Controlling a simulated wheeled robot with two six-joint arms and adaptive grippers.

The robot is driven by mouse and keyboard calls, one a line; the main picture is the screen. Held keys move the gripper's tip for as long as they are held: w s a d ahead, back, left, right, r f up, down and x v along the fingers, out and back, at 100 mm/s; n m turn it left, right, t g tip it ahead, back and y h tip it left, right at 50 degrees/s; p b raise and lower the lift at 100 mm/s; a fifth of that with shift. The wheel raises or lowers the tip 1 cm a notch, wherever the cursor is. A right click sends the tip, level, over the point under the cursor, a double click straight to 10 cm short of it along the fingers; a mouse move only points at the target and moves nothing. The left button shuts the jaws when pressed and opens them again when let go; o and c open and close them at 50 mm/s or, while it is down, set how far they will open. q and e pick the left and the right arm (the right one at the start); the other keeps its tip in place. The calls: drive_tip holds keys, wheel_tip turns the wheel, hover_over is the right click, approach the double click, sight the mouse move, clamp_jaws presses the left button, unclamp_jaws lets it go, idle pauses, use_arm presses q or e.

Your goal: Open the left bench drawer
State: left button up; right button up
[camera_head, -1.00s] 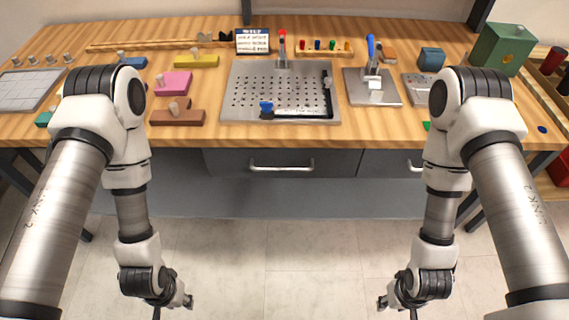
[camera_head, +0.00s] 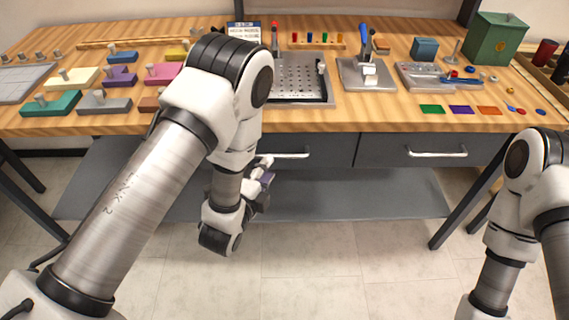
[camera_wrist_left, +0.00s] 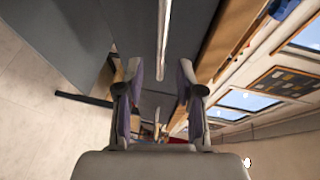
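The left bench drawer (camera_head: 325,151) is a dark grey front under the wooden top, and it looks closed. Its pale bar handle (camera_head: 292,155) shows just right of my left forearm. My left gripper (camera_head: 264,172) is at the handle's left end in the head view, partly hidden by my own arm. In the left wrist view my left gripper (camera_wrist_left: 160,78) has its two fingers apart. The handle (camera_wrist_left: 163,45) runs lengthwise in the gap between them, with no clear contact. My right gripper is out of view; only my right arm shows at the right edge.
A second drawer (camera_head: 400,150) with its own bar handle (camera_head: 436,154) is to the right. The bench top (camera_head: 400,118) holds coloured blocks, a perforated plate (camera_head: 300,90) and a green box (camera_head: 497,40). A grey lower shelf (camera_head: 370,195) lies below the drawers; the floor in front is clear.

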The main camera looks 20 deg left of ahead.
sight(277, 157)
use_arm(q)
drive_tip(key=x, duration=0.6)
drive_tip(key=shift+d+r, duration=0.15)
drive_tip(key=shift+r, duration=0.05)
drive_tip(key=shift+w+f, duration=0.15)
drive_tip(key=shift+w, duration=0.15)
clamp_jaws()
